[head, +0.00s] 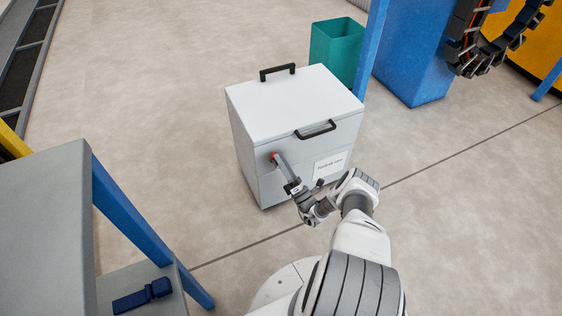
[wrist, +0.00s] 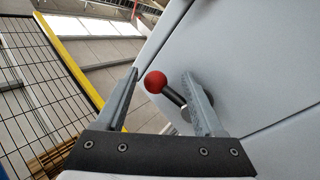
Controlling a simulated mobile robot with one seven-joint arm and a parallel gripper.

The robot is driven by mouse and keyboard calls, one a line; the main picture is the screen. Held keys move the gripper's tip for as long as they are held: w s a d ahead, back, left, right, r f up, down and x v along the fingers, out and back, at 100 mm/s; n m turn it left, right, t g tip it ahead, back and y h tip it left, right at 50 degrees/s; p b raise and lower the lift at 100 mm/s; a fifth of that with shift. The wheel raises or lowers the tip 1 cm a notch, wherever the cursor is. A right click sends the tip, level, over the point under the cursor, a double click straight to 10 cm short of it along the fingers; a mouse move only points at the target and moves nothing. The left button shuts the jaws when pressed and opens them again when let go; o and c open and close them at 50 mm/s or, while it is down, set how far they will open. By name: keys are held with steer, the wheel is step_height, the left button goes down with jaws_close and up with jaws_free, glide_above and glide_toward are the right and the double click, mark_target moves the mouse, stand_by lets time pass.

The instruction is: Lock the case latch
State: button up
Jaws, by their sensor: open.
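The case (head: 290,130) is a light grey box with a closed lid, standing on the floor. Its latch, a short dark lever with a red ball end (head: 274,156), is on the front face towards the left. In the wrist view the red ball (wrist: 155,82) sits between the two open fingers, and the dark lever (wrist: 173,97) runs to its mount by the right finger. My gripper (head: 284,168) is open at the front of the case. Whether a finger touches the lever I cannot tell. The lever's mount is partly hidden by the right finger.
A black handle (head: 316,131) juts from the case front, another (head: 277,71) from its back edge. A green bin (head: 336,48) and a blue post (head: 370,45) stand behind. A grey bench with blue legs (head: 130,215) is at left. Floor left of the case is clear.

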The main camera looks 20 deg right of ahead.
steer(key=s+d+r+p, duration=0.6)
steer(key=s+d+r, duration=0.2)
steer(key=r, duration=0.3)
steer(key=shift+s, duration=0.25)
steer(key=shift+c, duration=0.3)
